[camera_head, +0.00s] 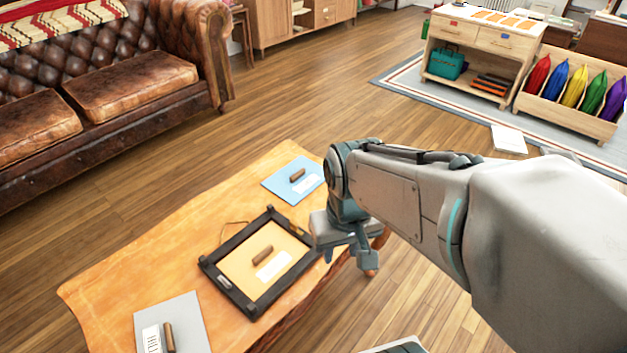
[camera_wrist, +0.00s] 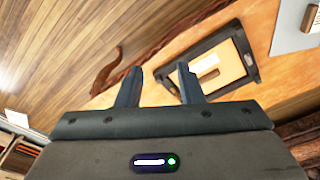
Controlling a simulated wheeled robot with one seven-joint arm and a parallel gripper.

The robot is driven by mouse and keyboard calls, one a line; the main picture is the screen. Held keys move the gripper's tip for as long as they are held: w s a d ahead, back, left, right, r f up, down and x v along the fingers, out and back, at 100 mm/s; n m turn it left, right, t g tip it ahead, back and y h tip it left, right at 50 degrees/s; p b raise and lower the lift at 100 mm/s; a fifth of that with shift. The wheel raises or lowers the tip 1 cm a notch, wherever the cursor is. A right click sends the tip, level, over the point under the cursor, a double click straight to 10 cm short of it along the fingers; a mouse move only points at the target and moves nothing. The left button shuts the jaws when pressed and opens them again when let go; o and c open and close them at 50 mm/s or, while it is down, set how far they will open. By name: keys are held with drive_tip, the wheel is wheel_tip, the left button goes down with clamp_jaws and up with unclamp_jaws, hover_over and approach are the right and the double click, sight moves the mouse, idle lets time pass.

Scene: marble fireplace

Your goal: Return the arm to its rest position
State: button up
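My gripper (camera_head: 350,254) hangs at the right edge of the wooden table, beside the black-framed tray. In the wrist view my gripper (camera_wrist: 157,84) shows two dark fingers spread apart with nothing between them. My arm reaches in from the right of the head view, bent down at the wrist. Whether the fingers touch the table cannot be told.
The wooden table (camera_head: 110,290) holds a black-framed tray (camera_head: 228,288), a blue sheet (camera_head: 283,178) and a grey sheet (camera_head: 188,308), each with a brown block. A leather sofa (camera_head: 140,85) stands left. A shelf unit (camera_head: 480,55) and a cushion crate (camera_head: 565,116) stand back right.

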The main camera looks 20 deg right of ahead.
wheel_tip(320, 180, up, 28)
drive_tip(key=t+p, duration=0.1)
drive_tip(key=p, duration=2.3)
drive_tip(key=shift+f+t+p, duration=0.15)
drive_tip(key=shift+t+p, duration=0.15)
drive_tip(key=shift+p, duration=0.1)
